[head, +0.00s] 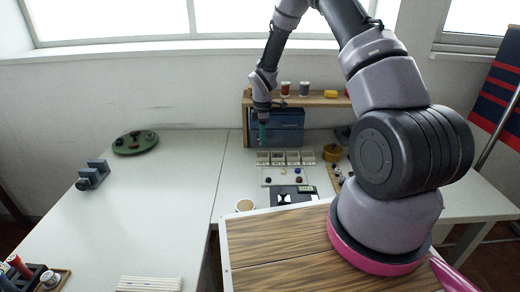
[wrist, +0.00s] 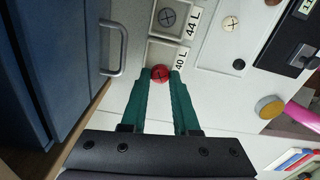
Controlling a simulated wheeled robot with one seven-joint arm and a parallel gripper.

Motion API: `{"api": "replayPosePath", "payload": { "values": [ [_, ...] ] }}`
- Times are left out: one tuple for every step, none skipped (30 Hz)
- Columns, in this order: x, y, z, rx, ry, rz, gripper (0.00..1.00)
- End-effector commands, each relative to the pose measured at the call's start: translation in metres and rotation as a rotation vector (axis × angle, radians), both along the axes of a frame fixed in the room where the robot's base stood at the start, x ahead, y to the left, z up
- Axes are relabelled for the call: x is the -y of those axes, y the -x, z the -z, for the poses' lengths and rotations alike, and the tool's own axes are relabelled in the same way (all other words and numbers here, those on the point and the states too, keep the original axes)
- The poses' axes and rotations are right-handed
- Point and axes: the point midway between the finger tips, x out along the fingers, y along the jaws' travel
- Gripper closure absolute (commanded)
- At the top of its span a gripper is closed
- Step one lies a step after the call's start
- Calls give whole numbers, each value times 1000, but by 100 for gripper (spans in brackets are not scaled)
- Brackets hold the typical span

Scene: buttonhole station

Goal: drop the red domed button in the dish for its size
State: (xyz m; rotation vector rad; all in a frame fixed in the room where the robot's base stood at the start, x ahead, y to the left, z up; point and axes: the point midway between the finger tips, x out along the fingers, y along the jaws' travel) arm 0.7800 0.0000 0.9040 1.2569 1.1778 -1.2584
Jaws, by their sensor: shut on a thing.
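My gripper (wrist: 160,82) has green fingers shut on the red domed button (wrist: 160,74), which sits between the fingertips in the wrist view. The button overlaps the near edge of a square white dish (wrist: 150,52) labelled 40 L; its height above the dish is hard to tell. Beside it is a dish labelled 44 L (wrist: 154,24) with a grey round button inside. In the head view, my gripper (head: 263,142) points down just above the left end of a row of dishes (head: 293,164). The button cannot be made out there.
A blue drawer cabinet (head: 290,118) with a metal handle (wrist: 119,50) stands close behind the gripper. A white tray (head: 272,184) with loose buttons and a black mat (head: 305,197) lie in front of the dishes.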

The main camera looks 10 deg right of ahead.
Motion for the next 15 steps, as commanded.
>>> {"api": "replayPosePath", "payload": {
  "values": [
    [0, 0, 4, -1, 0, 0, 100],
    [0, 0, 5, -1, 0, 1, 100],
    [0, 0, 8, 0, 0, 0, 100],
    [0, 0, 11, 0, 1, 0, 100],
    [0, 0, 15, 0, 1, 0, 100],
    [0, 1, 21, -2, 1, 0, 100],
    [0, 1, 25, -2, 1, 1, 100],
    [-1, 0, 30, -1, 0, 0, 100],
    [-1, 0, 36, -1, 0, 0, 100],
    [-1, 0, 39, -1, 0, 0, 100],
    [-1, 0, 41, 0, 0, 0, 100],
    [-1, 0, 41, 1, 0, 0, 100],
    [-1, 0, 41, 2, 0, 0, 100],
    [0, 0, 41, 2, 0, 0, 100],
    [0, 0, 41, 2, 0, 0, 100]
  ]
}}
